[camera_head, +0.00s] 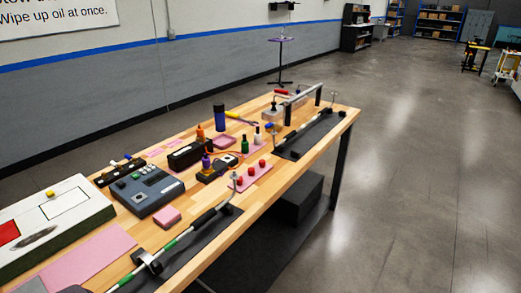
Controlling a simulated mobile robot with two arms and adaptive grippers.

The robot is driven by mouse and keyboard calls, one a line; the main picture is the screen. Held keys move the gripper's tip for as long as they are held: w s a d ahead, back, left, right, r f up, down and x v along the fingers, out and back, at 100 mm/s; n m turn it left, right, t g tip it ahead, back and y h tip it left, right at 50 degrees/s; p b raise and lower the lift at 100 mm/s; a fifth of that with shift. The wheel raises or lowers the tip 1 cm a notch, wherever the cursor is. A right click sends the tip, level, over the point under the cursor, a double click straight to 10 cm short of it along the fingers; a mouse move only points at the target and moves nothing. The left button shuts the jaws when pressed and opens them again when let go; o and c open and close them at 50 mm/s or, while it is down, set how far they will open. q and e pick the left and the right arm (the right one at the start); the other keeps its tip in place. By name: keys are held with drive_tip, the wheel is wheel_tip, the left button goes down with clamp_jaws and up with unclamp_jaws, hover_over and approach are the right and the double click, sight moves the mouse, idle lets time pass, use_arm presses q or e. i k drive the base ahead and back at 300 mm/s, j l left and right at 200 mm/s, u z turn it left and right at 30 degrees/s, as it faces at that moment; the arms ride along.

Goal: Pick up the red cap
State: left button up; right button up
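Several small red caps stand in a row on a pink mat (258,178) near the front middle of the wooden workbench. The far red cap (262,163), the middle red cap (250,171) and the near red cap (240,180) are the clearest. They are small in the picture, so their exact shape is hard to tell. A longer red item (281,92) lies at the back of the bench.
A green-white-black rod (176,243) on a dark mat lies along the front edge, left of the caps. Another rod on a dark mat (310,136) lies to the right. A grey device (148,190), black boxes and bottles stand behind. Open floor lies to the right.

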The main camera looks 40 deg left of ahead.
sight(262, 162)
drive_tip(key=i+u, duration=0.25)
drive_tip(key=i, duration=0.35)
drive_tip(key=i+l+u, duration=0.3)
drive_tip(key=i, duration=0.3)
drive_tip(key=j, duration=0.1)
